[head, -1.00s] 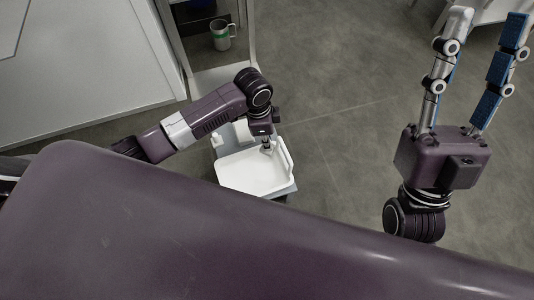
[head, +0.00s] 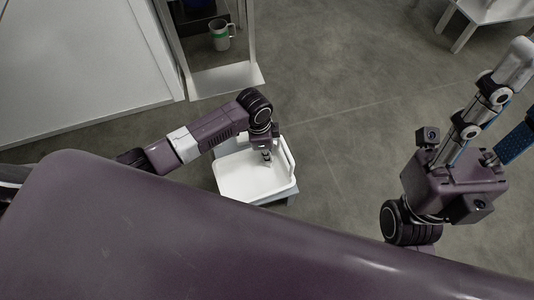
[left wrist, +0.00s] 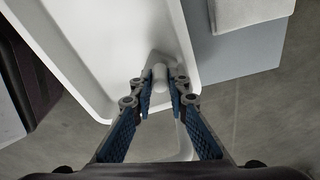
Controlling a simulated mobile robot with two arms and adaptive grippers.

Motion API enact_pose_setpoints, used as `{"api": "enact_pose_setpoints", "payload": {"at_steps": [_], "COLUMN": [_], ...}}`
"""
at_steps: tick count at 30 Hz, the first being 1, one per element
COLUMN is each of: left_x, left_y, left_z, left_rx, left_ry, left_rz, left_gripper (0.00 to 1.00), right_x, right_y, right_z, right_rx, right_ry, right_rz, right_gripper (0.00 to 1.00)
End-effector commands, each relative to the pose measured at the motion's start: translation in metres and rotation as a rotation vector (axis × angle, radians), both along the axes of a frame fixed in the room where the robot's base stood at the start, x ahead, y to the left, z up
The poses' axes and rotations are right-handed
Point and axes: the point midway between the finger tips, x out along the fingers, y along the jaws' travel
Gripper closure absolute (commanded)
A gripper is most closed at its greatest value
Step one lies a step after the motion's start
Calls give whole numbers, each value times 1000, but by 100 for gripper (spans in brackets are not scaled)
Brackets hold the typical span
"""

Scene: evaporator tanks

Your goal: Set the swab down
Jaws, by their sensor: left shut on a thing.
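The swab (left wrist: 160,78) appears in the left wrist view as a small pale, round-ended piece between my left fingertips. Its lower part is hard to make out against the white behind it. My left gripper (head: 266,156) is shut on it, above the right part of a white tray (head: 240,182). The tray also fills much of the left wrist view (left wrist: 95,40); I cannot tell whether the swab touches it. My right gripper (head: 526,92) is empty at the right edge of the head view, its fingers apart and partly cut off.
The tray rests on a grey stand (left wrist: 235,52). A white block (left wrist: 248,10) lies beside the tray. A mug with a green band (head: 220,35) stands in a cabinet at the back. A pale table (head: 490,10) is at the top right. Grey floor between is clear.

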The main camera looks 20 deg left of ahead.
Motion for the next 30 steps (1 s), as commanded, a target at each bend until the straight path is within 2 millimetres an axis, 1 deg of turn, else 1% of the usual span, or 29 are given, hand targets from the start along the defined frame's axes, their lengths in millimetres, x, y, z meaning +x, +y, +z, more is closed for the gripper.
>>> {"api": "enact_pose_setpoints", "payload": {"at_steps": [2,3,4,5,12,16,20,24,25,26,27,30], "left_x": [-1,-1,-1,-1,-1,-1,-1,-3,-3,-4,-4,-4], "left_y": [0,0,0,0,0,2,3,8,8,8,8,8], "left_z": [0,0,0,0,1,9,32,67,70,68,70,79], "left_rx": [1,1,1,1,1,2,0,1,1,0,0,-1], "left_ry": [3,3,3,3,3,2,0,-1,0,2,2,2], "left_rz": [0,0,0,0,0,0,-1,0,0,1,1,0], "left_gripper": [100,82,79,78,78,78,78,78,78,78,78,78], "right_x": [0,0,0,0,0,0,0,1,0,7,20,41], "right_y": [0,0,0,0,0,0,0,0,0,1,4,9], "right_z": [1,1,1,1,1,7,20,38,40,36,32,26], "right_rx": [0,0,0,0,0,0,0,-1,-1,-11,-28,-58], "right_ry": [0,0,0,0,0,-1,-1,3,2,30,88,182], "right_rz": [0,0,0,0,0,0,0,0,0,-3,-7,-12], "right_gripper": [60,60,60,60,60,60,60,60,60,60,60,60]}}
